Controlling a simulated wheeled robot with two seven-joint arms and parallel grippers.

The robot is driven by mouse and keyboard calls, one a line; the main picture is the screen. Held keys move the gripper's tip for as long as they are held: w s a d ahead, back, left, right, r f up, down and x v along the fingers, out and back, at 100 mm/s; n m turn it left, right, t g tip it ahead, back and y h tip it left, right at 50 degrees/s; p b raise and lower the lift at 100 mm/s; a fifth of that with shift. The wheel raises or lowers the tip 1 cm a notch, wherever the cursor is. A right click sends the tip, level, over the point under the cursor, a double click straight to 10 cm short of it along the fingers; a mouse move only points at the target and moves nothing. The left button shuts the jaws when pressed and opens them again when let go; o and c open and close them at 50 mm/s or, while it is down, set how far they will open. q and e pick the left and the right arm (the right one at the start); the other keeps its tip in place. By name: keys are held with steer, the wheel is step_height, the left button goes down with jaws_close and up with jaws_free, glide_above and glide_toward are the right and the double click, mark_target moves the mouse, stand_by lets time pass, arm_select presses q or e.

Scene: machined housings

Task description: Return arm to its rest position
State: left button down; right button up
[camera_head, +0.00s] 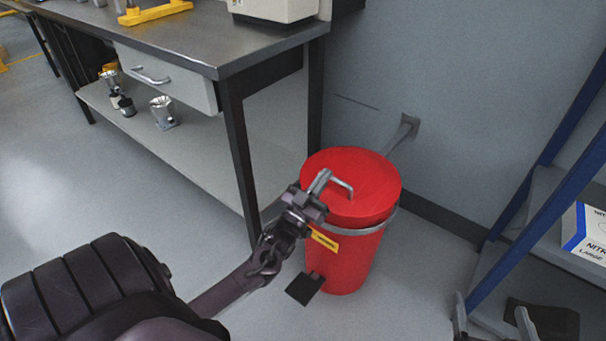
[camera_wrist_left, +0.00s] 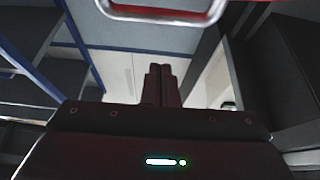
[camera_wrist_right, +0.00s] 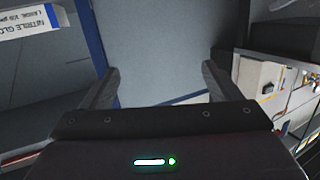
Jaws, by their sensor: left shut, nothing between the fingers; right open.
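My left arm reaches in from the left in the head view. Its gripper (camera_head: 320,183) is in front of the red bin's lid (camera_head: 362,180), close to the lid's metal handle (camera_head: 343,184). In the left wrist view the left fingers (camera_wrist_left: 160,72) are together with nothing between them, and the handle (camera_wrist_left: 165,17) shows apart from them at the top. I cannot tell whether the gripper touches the lid. My right gripper (camera_head: 493,316) is at the bottom right of the head view. Its fingers (camera_wrist_right: 158,82) are spread and empty in the right wrist view.
The red bin (camera_head: 345,265) stands on the floor with a black pedal (camera_head: 305,288). A metal workbench (camera_head: 190,38) with a drawer is at the left. A blue-framed shelf (camera_head: 540,215) with a glove box (camera_head: 588,235) is at the right. Floor at the left is clear.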

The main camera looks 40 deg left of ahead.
arm_select(q)
steer(key=f+v, duration=0.1)
steer(key=v, duration=0.7)
steer(key=shift+p, duration=0.3)
arm_select(e)
step_height(320, 180, down, 6)
steer(key=s+g+h, duration=0.1)
steer(key=s+g, duration=0.1)
steer(key=g, duration=0.1)
steer(key=shift+s+d, duration=0.2)
